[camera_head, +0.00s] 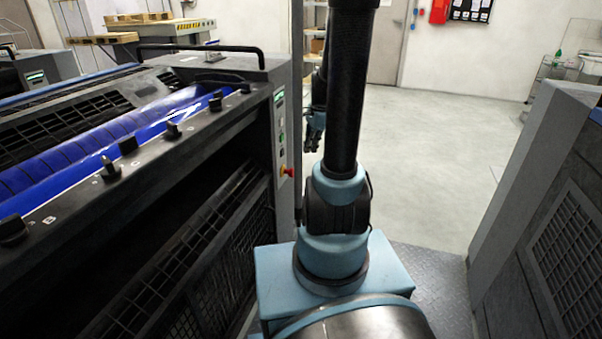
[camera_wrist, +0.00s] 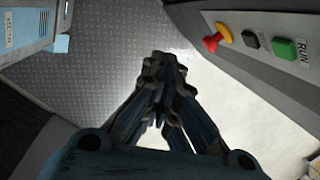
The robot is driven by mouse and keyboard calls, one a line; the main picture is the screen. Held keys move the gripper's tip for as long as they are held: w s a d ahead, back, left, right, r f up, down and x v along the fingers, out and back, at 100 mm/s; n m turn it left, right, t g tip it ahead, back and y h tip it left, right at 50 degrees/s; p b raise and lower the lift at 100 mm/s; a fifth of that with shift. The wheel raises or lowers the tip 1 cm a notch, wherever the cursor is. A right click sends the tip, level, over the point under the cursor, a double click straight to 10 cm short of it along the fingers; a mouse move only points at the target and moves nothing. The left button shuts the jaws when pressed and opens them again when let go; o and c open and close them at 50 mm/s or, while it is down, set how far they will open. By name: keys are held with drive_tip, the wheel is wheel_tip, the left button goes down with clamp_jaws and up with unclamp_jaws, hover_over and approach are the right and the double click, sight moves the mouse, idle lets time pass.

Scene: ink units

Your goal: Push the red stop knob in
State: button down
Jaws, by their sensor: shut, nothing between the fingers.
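The red stop knob (camera_wrist: 211,43) sits on a yellow base on the grey control panel at the upper right of the wrist view. It also shows in the head view as a small red knob (camera_head: 288,172) low on the end panel of the ink unit at left. My gripper (camera_wrist: 160,62) is shut and empty, pointing up the wrist picture, to the left of the knob and apart from it. In the head view my gripper (camera_head: 311,140) hangs beside the panel, partly hidden by my arm.
A black button (camera_wrist: 251,39) and a green RUN button (camera_wrist: 284,48) are on the same panel beside the knob. Another grey unit (camera_head: 550,210) stands at right. The tread-plate floor (camera_head: 440,285) and the pale floor (camera_head: 430,150) between the units are clear.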

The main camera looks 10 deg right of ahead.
sight(290, 172)
drive_tip(key=w+d+f+m, duration=0.4)
drive_tip(key=w+f+m, duration=0.3)
drive_tip(key=w+f, duration=0.1)
drive_tip(key=shift+w+d+f+m+y, duration=0.3)
drive_tip(key=shift+w+f+y, duration=0.1)
drive_tip(key=shift+w, duration=0.3)
drive_tip(key=w+a+f, duration=0.3)
drive_tip(key=a+f, duration=0.2)
drive_tip(key=f, duration=0.4)
drive_tip(key=shift+a+f, duration=0.3)
drive_tip(key=shift+w, duration=0.15)
idle(0.4)
